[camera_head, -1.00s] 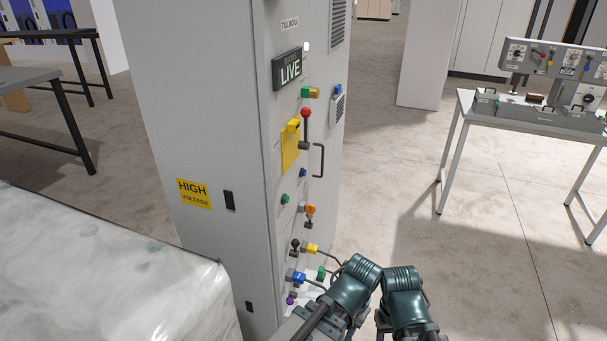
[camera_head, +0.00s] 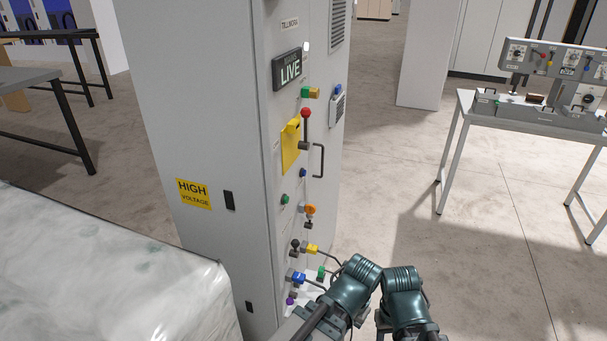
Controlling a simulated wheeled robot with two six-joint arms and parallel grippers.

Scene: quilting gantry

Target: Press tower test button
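The tall grey cabinet (camera_head: 200,110) stands in the middle, with a lit sign reading LIVE (camera_head: 288,69) on its panel face. Down the panel are a red-knobbed lever (camera_head: 306,113) over a yellow plate (camera_head: 290,150), a small blue button (camera_head: 303,173), a green button (camera_head: 285,199), an orange knob (camera_head: 310,209) and yellow (camera_head: 312,249) and blue (camera_head: 298,277) plugs. A purple knob (camera_head: 290,301) is low down. No label readable here tells which is the test button. My two teal arms are at the bottom, right of the lower panel; I see no gripper fingers.
A white padded surface (camera_head: 110,270) fills the lower left. A bench with a grey control box (camera_head: 550,115) stands at the right. The floor (camera_head: 385,190) between cabinet and bench is clear. A black-legged table (camera_head: 30,110) is at the far left.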

